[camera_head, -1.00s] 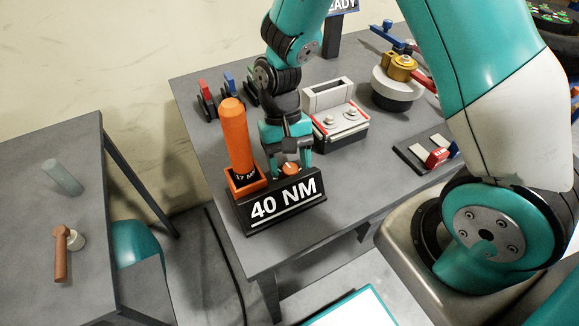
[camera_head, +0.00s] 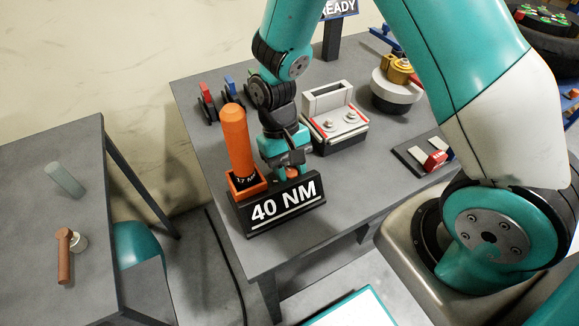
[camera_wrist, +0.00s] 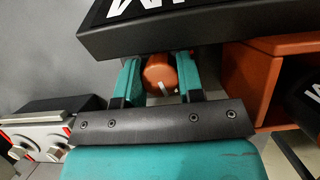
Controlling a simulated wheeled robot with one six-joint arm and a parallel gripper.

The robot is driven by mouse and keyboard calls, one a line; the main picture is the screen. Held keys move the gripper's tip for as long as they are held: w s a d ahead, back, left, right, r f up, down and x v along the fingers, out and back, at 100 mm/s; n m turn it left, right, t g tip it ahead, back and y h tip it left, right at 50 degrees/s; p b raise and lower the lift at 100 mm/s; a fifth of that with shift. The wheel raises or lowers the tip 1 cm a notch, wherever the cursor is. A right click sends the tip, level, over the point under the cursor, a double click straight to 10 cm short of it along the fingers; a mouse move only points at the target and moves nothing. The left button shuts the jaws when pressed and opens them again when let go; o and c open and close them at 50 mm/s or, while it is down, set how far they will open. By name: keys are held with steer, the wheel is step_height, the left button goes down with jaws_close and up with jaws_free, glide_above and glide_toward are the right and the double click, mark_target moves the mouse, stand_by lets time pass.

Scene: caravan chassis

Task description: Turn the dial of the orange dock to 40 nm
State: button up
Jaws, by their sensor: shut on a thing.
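The orange dock (camera_head: 234,191) stands near the front left corner of the table, with an orange-handled tool (camera_head: 237,140) upright in it; a band on the tool reads "17" and more I cannot read. In front is a dark sign (camera_head: 284,204) reading "40 NM". The small orange dial (camera_wrist: 160,74) with a white mark sits behind the sign. My gripper (camera_head: 288,172) points down at the dial. In the wrist view its two teal fingers (camera_wrist: 158,80) are shut on the dial, one on each side. The sign partly hides the dial in the head view.
A grey box with two knobs (camera_head: 338,122) stands close right of my gripper. Red and blue levers (camera_head: 207,97) stand behind the dock. A white round fixture (camera_head: 392,92) and a red-switch panel (camera_head: 433,160) lie farther right. A side table (camera_head: 62,200) is at left.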

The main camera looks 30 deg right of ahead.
steer(key=shift+n, duration=0.5)
steer(key=o, duration=0.9)
steer(key=v, duration=1.7)
steer(key=shift+w+a+r, duration=0.15)
steer(key=shift+a+r, duration=0.05)
steer(key=shift+a, duration=0.05)
steer(key=shift+d, duration=0.1)
steer(key=s+d+m+t, duration=0.1)
steer(key=s+d+t, duration=0.65)
steer(key=d, duration=0.25)
steer(key=s+a+r+n+g+y, duration=0.1)
steer(key=s+a+r+n, duration=0.1)
steer(key=s+a+r, duration=0.1)
steer(key=s+a+r+n+g+y, duration=0.1)
steer(key=s+a+r+n, duration=0.1)
steer(key=a, duration=0.4)
steer(key=s+a+r+n+g+y, duration=0.1)
steer(key=s+a+r+n+y, duration=0.1)
steer(key=s+a+r+n, duration=0.1)
steer(key=shift+s+a+r+p, duration=0.25)
steer(key=shift+s+a, duration=0.35)
steer(key=shift+s, duration=0.25)
steer(key=shift+s+a+r+p, duration=0.15)
steer(key=shift+s+a+r, duration=0.1)
steer(key=shift+s+a, duration=0.5)
